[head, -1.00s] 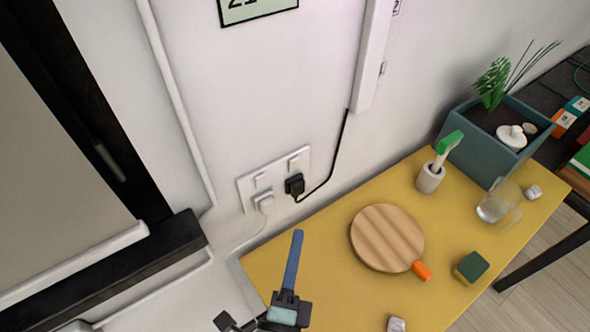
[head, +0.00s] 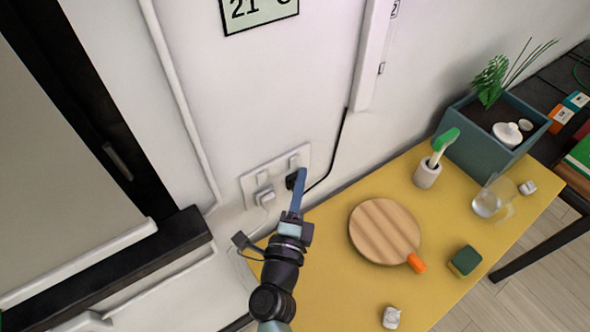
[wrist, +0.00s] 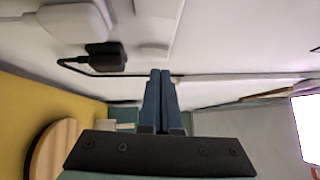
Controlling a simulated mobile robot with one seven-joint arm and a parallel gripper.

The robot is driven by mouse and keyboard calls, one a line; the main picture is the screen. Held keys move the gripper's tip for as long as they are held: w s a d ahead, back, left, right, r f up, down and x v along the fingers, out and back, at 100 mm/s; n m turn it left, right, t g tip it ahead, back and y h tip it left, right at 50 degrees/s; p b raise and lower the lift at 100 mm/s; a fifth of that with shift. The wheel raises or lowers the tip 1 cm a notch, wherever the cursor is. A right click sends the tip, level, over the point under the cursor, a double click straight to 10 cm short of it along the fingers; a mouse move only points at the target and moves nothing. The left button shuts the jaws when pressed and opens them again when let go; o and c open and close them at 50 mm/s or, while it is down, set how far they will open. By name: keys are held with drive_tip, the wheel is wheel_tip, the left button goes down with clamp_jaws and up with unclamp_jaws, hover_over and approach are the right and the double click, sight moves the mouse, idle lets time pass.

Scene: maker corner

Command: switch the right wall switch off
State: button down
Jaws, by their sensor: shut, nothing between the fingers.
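The white wall plate (head: 250,189) carries two switches and two sockets. The right wall switch (head: 294,160) is a small white rocker above the black plug (head: 290,182); its tilt is too small to read. It also shows in the wrist view (wrist: 152,50), beside the black plug. The left switch (head: 262,177) is above a white plug (head: 264,195). My gripper (head: 302,171) has its long blue fingers shut and empty, tips just beside and slightly below the right switch. In the wrist view the fingertips (wrist: 160,73) are close to that switch; I cannot tell whether they touch.
A yellow table (head: 320,285) stands below, with a round wooden board (head: 384,230), a sponge (head: 465,260), a brush in a holder (head: 428,174) and a glass mug (head: 487,203). A black cord (head: 335,150) runs up the wall from the plug. A dark frame (head: 150,250) stands left.

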drive_tip(key=shift+w+a+r, duration=0.1)
drive_tip(key=shift+w+a, duration=0.5)
drive_tip(key=shift+w, duration=0.1)
